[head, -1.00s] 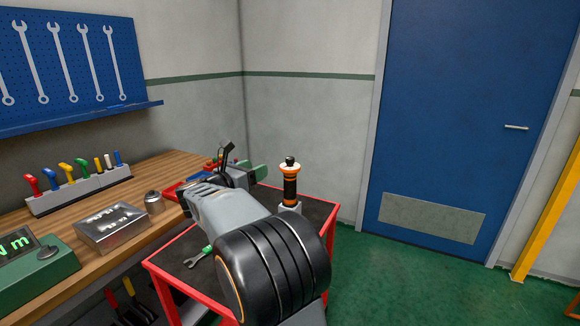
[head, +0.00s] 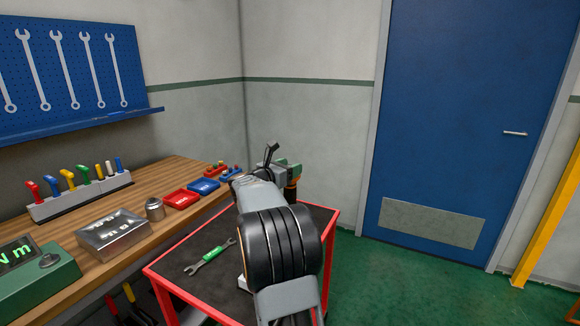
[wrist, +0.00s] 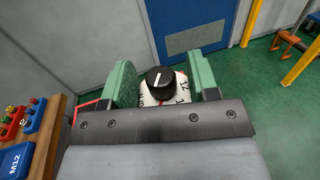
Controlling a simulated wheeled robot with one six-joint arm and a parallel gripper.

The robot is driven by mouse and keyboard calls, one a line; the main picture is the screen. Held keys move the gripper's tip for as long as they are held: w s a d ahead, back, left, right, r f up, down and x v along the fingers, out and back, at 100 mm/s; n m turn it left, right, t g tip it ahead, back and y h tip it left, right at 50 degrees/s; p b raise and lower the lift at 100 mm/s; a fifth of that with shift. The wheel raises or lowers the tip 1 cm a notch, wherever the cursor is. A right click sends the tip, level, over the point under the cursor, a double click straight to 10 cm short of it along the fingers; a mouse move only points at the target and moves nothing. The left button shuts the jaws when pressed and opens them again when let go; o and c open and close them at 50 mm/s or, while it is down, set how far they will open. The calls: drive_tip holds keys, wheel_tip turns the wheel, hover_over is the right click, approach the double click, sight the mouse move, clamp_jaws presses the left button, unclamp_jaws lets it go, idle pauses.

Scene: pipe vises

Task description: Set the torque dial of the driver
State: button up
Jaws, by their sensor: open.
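The driver (head: 291,188) stands upright near the far right of the red cart, an orange and black body partly hidden by my arm and gripper. Its torque dial (wrist: 159,78) is a black knob with a white pointer line on a white numbered scale, where "12" is readable to the right. My gripper (wrist: 163,76) is open, with one green finger left of the knob and one right of it. Gaps show on both sides, more clearly on the right. In the head view, the green fingers (head: 288,167) are at the driver's top.
The red cart (head: 178,291) carries a green-handled wrench (head: 211,257). On the wooden bench (head: 118,259) are a red tray (head: 181,199), a blue tray (head: 204,187), a metal box (head: 112,233) and a green display unit (head: 40,275). A blue door (head: 455,110) is behind.

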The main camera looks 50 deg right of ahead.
drive_tip(key=shift+d, duration=0.3)
drive_tip(key=c, duration=0.9)
drive_tip(key=shift+f, duration=0.1)
